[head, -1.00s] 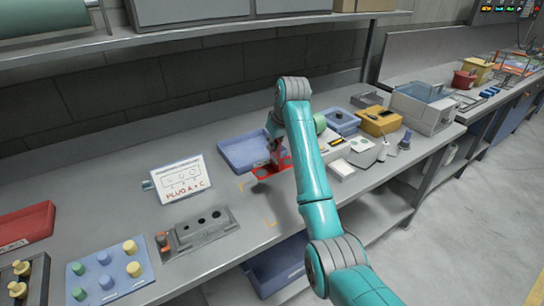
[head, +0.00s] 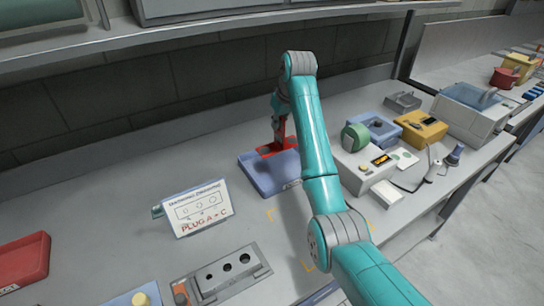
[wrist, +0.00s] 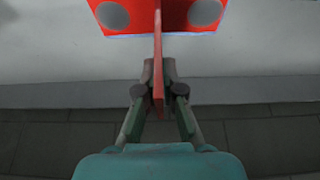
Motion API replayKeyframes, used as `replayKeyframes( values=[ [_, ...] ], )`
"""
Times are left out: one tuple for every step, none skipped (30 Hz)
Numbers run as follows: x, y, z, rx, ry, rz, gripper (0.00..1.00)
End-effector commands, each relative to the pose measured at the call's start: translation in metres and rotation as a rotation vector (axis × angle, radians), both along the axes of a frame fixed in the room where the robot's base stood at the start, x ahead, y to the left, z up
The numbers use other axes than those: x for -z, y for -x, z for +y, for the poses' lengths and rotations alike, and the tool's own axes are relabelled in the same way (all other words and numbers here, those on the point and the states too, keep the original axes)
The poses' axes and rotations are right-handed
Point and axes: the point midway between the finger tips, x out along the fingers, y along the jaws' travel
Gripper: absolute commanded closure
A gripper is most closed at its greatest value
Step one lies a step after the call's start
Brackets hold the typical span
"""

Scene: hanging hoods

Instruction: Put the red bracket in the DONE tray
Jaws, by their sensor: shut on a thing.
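The red bracket (head: 277,146) is in my gripper (head: 279,122), at the back part of a blue tray (head: 262,186). Whether it hovers or touches the tray is not clear. The tray's front label is too small to read. In the wrist view my gripper (wrist: 158,88) is shut on the bracket's thin upright fin (wrist: 158,65). The bracket's flat plate with two round holes shows at the top of that view. My arm hides the tray's right side in the head view.
A sign on a stand (head: 197,207) and a grey block with holes (head: 225,275) stand to the left and front. A red tray (head: 24,262) lies at far left. A white box with a green roll (head: 357,138) stands to the right. The back wall is close behind.

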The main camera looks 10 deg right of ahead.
Motion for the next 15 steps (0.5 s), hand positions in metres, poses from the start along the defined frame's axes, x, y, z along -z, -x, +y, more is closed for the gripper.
replayKeyframes(
  values=[
    [0.003, 0.000, 0.000, 0.000, 0.000, 0.000, 1.00],
    [0.005, 0.000, 0.000, 0.000, 0.000, 0.000, 1.00],
    [0.010, 0.000, 0.000, 0.000, 0.001, 0.002, 1.00],
    [0.014, 0.000, 0.000, 0.000, 0.000, 0.002, 1.00],
    [0.019, 0.001, 0.000, 0.000, 0.000, 0.003, 1.00],
    [0.025, 0.001, 0.000, 0.000, 0.000, 0.002, 1.00],
    [0.030, 0.000, 0.000, 0.000, 0.001, 0.002, 1.00],
    [0.035, 0.000, 0.000, 0.000, 0.000, 0.003, 1.00],
    [0.043, 0.001, 0.000, 0.000, 0.000, 0.003, 1.00],
    [0.047, 0.000, 0.000, 0.000, 0.000, 0.002, 1.00],
    [0.051, 0.000, 0.000, 0.000, 0.001, 0.002, 1.00],
    [0.056, 0.000, 0.000, 0.000, 0.001, 0.002, 1.00],
    [0.059, 0.000, 0.000, 0.000, 0.001, 0.002, 1.00],
    [0.061, 0.000, 0.000, 0.000, 0.000, 0.001, 1.00],
    [0.063, 0.000, 0.000, 0.000, 0.000, 0.001, 1.00]
  ],
)
